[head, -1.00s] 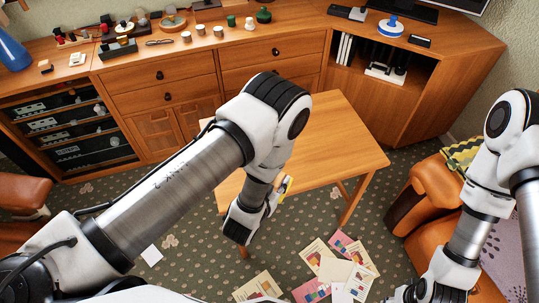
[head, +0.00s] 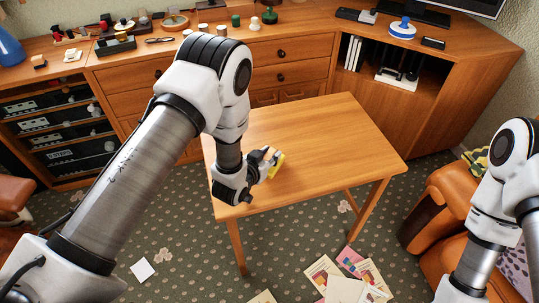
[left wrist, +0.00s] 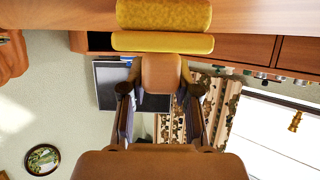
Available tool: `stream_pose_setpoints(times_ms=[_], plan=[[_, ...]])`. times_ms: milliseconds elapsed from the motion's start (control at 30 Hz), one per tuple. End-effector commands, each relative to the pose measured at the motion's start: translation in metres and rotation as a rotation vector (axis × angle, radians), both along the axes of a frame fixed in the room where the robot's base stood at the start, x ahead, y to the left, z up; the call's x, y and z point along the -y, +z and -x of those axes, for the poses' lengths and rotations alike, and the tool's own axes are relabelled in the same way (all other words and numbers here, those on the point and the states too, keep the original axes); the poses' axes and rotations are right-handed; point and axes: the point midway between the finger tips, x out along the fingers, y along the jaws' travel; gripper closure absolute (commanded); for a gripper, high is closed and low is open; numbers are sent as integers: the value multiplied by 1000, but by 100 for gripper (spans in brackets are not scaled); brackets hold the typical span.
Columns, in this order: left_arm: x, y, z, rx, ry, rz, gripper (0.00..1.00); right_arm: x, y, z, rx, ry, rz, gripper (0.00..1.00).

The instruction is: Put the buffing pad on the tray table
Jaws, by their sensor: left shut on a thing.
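The buffing pad (head: 277,165) shows as a small yellow piece at the tip of my left gripper (head: 266,168) in the head view. My left gripper is shut on it, over the near left part of the wooden tray table (head: 335,140). In the left wrist view the yellow pad (left wrist: 164,15) is at the top centre, in front of the dark fingers (left wrist: 160,92). The head view does not make clear whether the pad touches the tabletop. My right arm is at the right edge; its gripper is out of view.
The visible tabletop is bare to the right of my gripper. A long wooden cabinet (head: 290,70) with small items stands behind the table. An orange armchair (head: 432,205) is at right. Papers (head: 350,275) lie on the carpet in front.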

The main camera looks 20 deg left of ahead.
Motion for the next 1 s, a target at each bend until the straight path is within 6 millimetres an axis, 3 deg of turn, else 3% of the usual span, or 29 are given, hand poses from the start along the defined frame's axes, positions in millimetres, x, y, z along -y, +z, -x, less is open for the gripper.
stream_pose_setpoints(times_ms=[300,333,400,767,1000], plan=[[0,-4,0,3,1,0,100,0,-3,0,0,0,0,60],[0,-3,0,3,1,0,62,0,-2,0,0,0,0,60],[0,-3,0,2,1,0,44,0,-2,0,0,0,0,60],[0,2,2,2,1,1,44,0,1,0,0,0,0,60],[-10,20,48,-1,3,2,44,0,1,0,0,0,0,60]])
